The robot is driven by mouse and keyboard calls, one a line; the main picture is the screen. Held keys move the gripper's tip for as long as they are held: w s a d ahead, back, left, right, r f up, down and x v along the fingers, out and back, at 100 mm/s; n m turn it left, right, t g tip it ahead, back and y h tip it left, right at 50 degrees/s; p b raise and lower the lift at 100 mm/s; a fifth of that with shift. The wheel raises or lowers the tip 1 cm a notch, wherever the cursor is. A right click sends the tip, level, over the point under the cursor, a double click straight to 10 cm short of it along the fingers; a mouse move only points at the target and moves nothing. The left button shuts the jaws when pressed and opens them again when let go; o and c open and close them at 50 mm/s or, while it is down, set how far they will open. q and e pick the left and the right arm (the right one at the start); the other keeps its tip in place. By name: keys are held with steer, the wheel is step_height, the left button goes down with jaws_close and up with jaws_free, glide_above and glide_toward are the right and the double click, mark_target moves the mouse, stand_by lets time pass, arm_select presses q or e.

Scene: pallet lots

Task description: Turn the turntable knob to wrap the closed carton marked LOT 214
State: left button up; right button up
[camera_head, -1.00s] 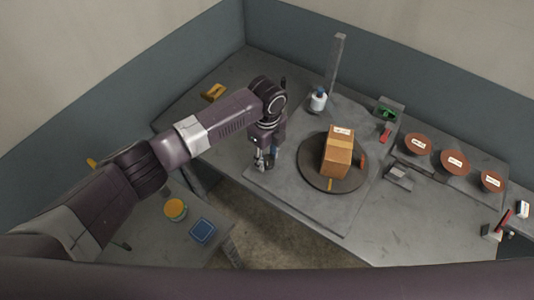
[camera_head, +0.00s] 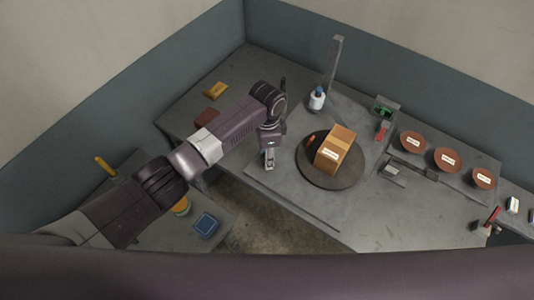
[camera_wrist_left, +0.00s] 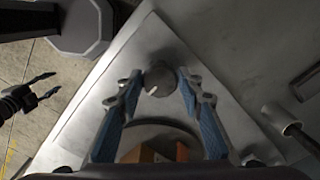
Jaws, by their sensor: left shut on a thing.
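The turntable knob (camera_wrist_left: 160,78) is a grey round knob with a white mark, seen in the left wrist view. My left gripper (camera_wrist_left: 160,74) is shut on it, one finger on each side. In the head view my left gripper (camera_head: 269,166) is at the left of the grey wrapper base and hides the knob. A brown carton (camera_head: 334,158) stands closed on the dark round turntable (camera_head: 316,180). Its white label faces the front, too small to read. My right gripper (camera_wrist_left: 57,84) shows at the left of the wrist view, fingers apart and empty.
A grey mast (camera_head: 334,65) stands behind the turntable, with a white and blue roll (camera_head: 317,99) beside it. Several brown round items (camera_head: 448,158) line the right. A green device (camera_head: 384,108) is behind. A blue pad (camera_head: 206,224) lies on the lower table.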

arm_select(q)
steer(key=n, duration=0.6)
steer(key=shift+w+d+r, duration=0.1)
steer(key=shift+r, duration=0.05)
steer(key=shift+n, duration=0.4)
steer(key=o, duration=1.2)
steer(key=shift+c, duration=0.2)
step_height(320, 180, up, 12)
stand_by(1.1)
